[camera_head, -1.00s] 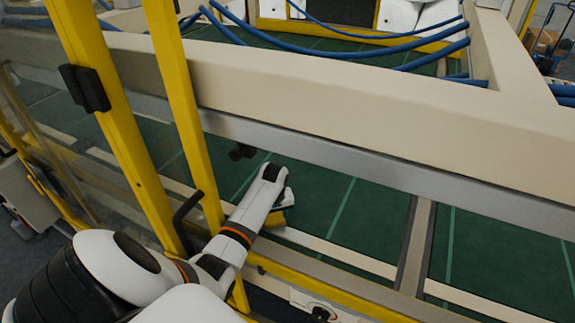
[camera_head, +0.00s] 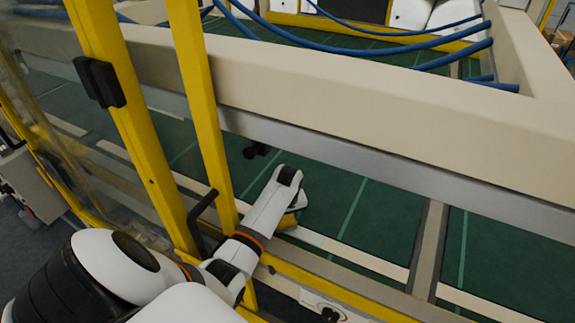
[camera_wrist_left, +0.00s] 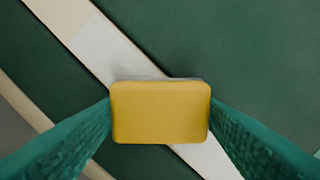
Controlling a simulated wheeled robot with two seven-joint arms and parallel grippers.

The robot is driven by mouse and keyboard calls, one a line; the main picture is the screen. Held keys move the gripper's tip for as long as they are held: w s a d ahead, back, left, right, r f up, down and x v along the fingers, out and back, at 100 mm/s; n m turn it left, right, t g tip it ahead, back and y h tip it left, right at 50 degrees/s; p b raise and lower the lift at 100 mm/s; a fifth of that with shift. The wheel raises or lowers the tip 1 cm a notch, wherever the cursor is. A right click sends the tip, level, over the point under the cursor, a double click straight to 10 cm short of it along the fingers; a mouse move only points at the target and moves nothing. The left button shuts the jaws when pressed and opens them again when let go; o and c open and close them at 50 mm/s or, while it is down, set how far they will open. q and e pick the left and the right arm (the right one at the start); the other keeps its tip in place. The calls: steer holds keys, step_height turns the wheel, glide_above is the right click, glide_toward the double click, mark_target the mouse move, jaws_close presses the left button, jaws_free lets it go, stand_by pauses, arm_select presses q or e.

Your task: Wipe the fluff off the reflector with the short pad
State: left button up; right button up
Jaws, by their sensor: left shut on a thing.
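The short pad (camera_wrist_left: 160,112) is a yellow block with rounded corners. In the left wrist view my left gripper is shut on it, with a green finger on each side. In the head view the left gripper (camera_head: 298,201) is beyond the yellow rail, low over the green belt, and a bit of the yellow pad (camera_head: 287,221) shows under it. In the wrist view a pale greyish-white patch (camera_wrist_left: 105,50) on a cream strip lies behind the pad. I cannot make out the reflector or fluff for certain. My right gripper is not in view.
Yellow posts (camera_head: 203,110) and a black handle (camera_head: 199,219) stand close to my left arm. A thick cream beam (camera_head: 370,115) crosses above the green belt (camera_head: 380,212). A small black fitting (camera_head: 256,150) sits under the beam. Blue hoses (camera_head: 400,47) hang behind.

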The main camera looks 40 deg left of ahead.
mark_target(298, 233)
arm_select(q)
steer(key=shift+s+d+f, duration=0.3)
steer(key=shift+d+f, duration=0.15)
steer(key=shift+c, duration=0.7)
steer(key=shift+d, duration=0.35)
steer(key=d, duration=0.1)
steer(key=w+d, duration=0.1)
steer(key=d, duration=0.1)
steer(key=shift+d+r, duration=0.15)
steer(key=shift+d, duration=0.05)
steer(key=shift+w+d+r, duration=0.1)
steer(key=shift+w+d, duration=0.15)
steer(key=shift+d, duration=0.35)
steer(key=shift+w+d+r, duration=0.1)
steer(key=shift+w+d, duration=0.15)
steer(key=shift+d, duration=0.4)
steer(key=shift+w+d, duration=0.25)
steer(key=shift+d, duration=0.35)
steer(key=shift+a, duration=0.1)
steer(key=shift+a+r, duration=0.1)
steer(key=shift+r, duration=3)
